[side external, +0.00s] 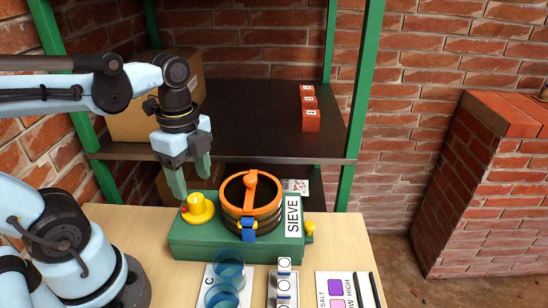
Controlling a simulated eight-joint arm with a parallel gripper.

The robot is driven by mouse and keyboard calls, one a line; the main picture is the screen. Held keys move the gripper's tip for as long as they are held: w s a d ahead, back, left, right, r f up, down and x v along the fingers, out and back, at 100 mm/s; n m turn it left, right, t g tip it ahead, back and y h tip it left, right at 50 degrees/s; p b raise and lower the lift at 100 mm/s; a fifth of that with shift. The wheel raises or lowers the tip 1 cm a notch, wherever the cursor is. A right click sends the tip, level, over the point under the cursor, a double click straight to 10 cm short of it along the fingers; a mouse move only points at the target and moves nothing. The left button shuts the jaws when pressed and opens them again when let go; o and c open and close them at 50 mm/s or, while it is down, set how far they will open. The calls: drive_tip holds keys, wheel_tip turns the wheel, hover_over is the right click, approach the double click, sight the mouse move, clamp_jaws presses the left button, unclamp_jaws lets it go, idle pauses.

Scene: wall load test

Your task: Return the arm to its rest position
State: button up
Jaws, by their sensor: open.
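My gripper (190,177) hangs pointing down from the arm at the left of the picture. Its two greenish fingers are apart, with nothing between them. It is above the left end of the green sieve box (185,241), up and left of the yellow knob (197,208). Whether the fingertips touch the box or knob is hard to tell, but they look apart from it. The sieve (233,217), a round pan with orange rims and an orange bar, sits on the box beside a "SIEVE" label (293,214).
Blue clear cups (229,268), small white labelled blocks (284,267), a salt card (336,290) and dark sticks (366,290) lie at the table's (347,250) front. Behind stands a green-posted shelf (262,110) with a cardboard box (137,113) and small red bricks (310,110). A brick pillar (478,190) is right.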

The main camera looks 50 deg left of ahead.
sight(195, 198)
wheel_tip(195, 198, up, 7)
wheel_tip(195, 198, down, 12)
drive_tip(key=shift+r, duration=0.1)
drive_tip(key=n, duration=0.3)
drive_tip(key=shift+n, duration=0.4)
drive_tip(key=n, duration=0.3)
drive_tip(key=shift+n, duration=0.3)
drive_tip(key=n, duration=0.7)
drive_tip(key=shift+n, duration=0.3)
drive_tip(key=shift+r, duration=0.1)
idle(0.5)
